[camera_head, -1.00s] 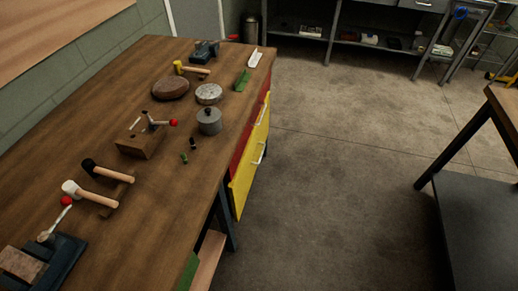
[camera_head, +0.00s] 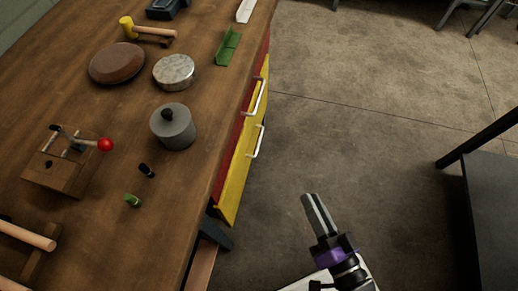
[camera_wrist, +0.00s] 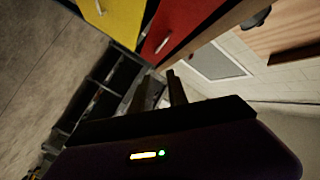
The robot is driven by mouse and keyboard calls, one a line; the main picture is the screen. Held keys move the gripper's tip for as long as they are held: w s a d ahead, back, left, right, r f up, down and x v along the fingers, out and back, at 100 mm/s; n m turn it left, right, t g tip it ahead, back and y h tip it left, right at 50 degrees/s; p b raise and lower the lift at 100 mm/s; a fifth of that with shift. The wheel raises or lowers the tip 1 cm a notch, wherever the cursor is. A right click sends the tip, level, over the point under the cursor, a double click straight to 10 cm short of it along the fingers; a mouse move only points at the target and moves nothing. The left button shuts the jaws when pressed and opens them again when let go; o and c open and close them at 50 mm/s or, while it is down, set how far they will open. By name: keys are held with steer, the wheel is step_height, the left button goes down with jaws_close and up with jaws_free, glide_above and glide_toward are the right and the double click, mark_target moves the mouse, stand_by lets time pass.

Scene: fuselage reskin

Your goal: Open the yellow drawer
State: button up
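The yellow drawer (camera_head: 236,177) is the lower front on the side of the wooden workbench, below a red drawer (camera_head: 229,157). It looks shut. Its pale bar handle (camera_head: 257,142) faces the open floor. In the wrist view the yellow drawer (camera_wrist: 120,17) is at the top with its handle (camera_wrist: 99,8), beside the red drawer (camera_wrist: 167,27). My gripper (camera_head: 312,198) is over the floor, right of the drawers and apart from them. In the wrist view its fingers (camera_wrist: 160,76) show a gap with nothing between them.
The workbench (camera_head: 95,105) holds a grey lidded pot (camera_head: 174,130), a round tin (camera_head: 175,72), a green piece (camera_head: 228,46) and a yellow-headed mallet (camera_head: 150,30). A dark table (camera_head: 490,215) stands at the right. The floor between is clear.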

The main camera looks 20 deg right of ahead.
steer(key=w+f+m+t+h+b, duration=0.1)
steer(key=w+f+m+b, duration=0.5)
steer(key=f, duration=0.4)
steer(key=w+f+m+t+h+b, duration=0.1)
steer(key=w+f+m+b, duration=0.3)
steer(key=w+f+b, duration=0.5)
steer(key=m+h+b, duration=0.3)
steer(key=m+b, duration=0.5)
steer(key=m, duration=0.1)
glide_toward(259, 141)
steer(key=w, duration=0.2)
steer(key=shift+d+b+x, duration=0.15)
steer(key=shift+b+x, duration=0.1)
steer(key=shift+x, duration=1.75)
steer(key=shift+d+b+x, duration=0.2)
steer(key=shift+b+x, duration=0.05)
steer(key=shift+x, duration=1.7)
steer(key=shift+f, duration=0.15)
jaws_close()
